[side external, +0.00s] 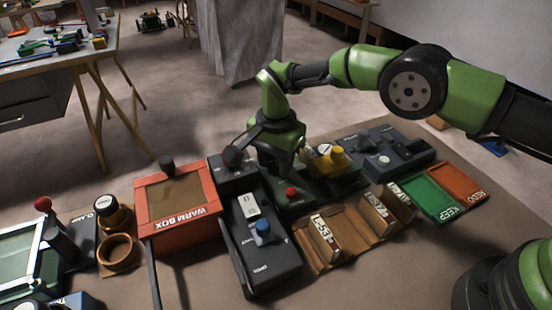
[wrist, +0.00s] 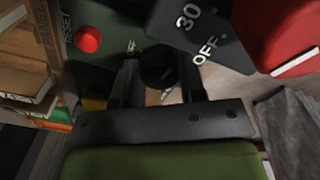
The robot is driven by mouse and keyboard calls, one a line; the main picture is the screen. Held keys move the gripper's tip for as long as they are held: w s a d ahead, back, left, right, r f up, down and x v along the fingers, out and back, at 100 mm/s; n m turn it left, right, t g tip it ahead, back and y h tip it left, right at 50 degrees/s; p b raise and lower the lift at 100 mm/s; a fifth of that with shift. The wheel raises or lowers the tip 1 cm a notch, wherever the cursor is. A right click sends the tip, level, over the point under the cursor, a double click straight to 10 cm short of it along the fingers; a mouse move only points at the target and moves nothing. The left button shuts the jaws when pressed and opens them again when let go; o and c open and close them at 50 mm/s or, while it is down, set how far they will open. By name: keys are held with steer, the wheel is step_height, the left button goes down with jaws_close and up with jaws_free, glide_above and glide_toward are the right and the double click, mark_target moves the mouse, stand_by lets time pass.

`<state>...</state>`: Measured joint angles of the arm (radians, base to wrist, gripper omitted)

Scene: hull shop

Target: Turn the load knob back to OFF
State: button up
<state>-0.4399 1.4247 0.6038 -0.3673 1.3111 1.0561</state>
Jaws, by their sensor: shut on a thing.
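The load knob (wrist: 158,62) is a round black knob on the dark green panel (wrist: 105,18), in the upper middle of the wrist view. My gripper (wrist: 159,78) is shut on it, one dark finger on each side. A small faint OFF is printed on the green panel just above and left of the knob. I cannot make out which way the knob points. In the side view my gripper (side external: 284,172) reaches down to the green panel (side external: 306,206) behind its red button (side external: 291,193), and the arm hides the knob.
A dark box marked 30 and OFF (wrist: 202,28) lies close to the right finger, with the red warm box (wrist: 283,35) beyond. The red reset button (wrist: 88,39) is left of the knob. A yellow-topped unit (side external: 335,158) and brown card holder (side external: 345,250) stand near.

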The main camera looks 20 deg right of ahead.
mark_target(276, 161)
steer(key=n, duration=1.5)
steer(key=shift+n, duration=2.6)
steer(key=o, duration=0.9)
step_height(276, 161, up, 10)
